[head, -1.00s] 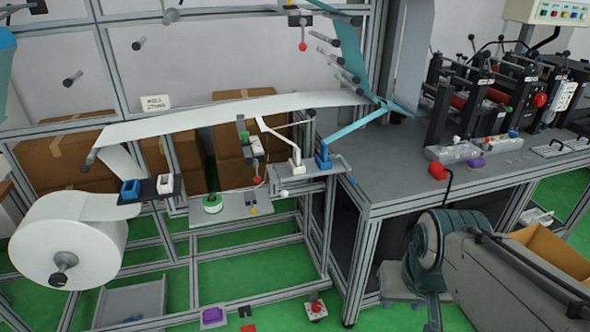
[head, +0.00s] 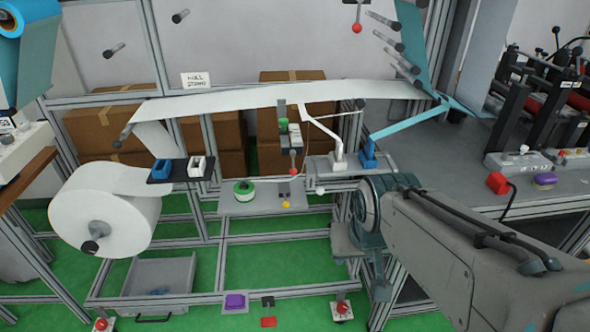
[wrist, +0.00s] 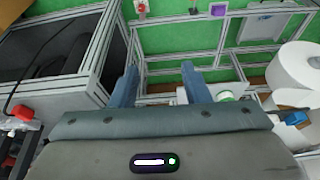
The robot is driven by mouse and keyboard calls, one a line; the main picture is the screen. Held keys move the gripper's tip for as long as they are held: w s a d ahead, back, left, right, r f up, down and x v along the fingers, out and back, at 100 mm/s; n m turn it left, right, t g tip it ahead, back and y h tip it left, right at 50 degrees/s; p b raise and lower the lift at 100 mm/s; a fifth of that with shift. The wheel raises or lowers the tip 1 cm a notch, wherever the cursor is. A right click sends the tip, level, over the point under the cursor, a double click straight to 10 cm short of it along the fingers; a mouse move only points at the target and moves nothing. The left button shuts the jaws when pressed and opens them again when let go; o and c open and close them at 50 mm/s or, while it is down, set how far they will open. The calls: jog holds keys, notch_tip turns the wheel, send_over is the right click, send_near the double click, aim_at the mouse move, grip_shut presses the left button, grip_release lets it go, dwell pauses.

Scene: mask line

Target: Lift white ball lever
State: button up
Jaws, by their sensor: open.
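The white ball (head: 320,190) of a small lever shows in the head view below the plate (head: 318,172) that carries the white and blue arm bases. My arm's end is just right of the ball in that picture; its distance in depth is unclear. In the wrist view my gripper (wrist: 160,80) has its two blue-grey fingers apart, with nothing held between them. I cannot make out the white ball in the wrist view. The gripper fingers are not clear in the head view.
A red ball lever (head: 293,171) and a yellow ball (head: 286,205) are close by. A green-and-white tape roll (head: 243,187) sits on a grey shelf. A big white roll (head: 75,220) is at left. Frame rails and the bench with a red part (head: 497,182) border my arm.

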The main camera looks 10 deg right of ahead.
jog(key=w+d+f+m+t+h+b, duration=0.1)
jog(key=w+d+f+t+b, duration=0.1)
jog(key=w+f+t+b, duration=0.7)
jog(key=t+y+b, duration=0.2)
jog(key=t+b, duration=0.3)
jog(key=b, duration=1.2)
send_near(320, 188)
jog(key=w, duration=0.4)
jog(key=w+b, duration=0.1)
jog(key=w, duration=0.3)
jog(key=w+f, duration=0.1)
jog(key=w, duration=0.3)
jog(key=shift+w+a, duration=0.1)
jog(key=shift+w, duration=0.2)
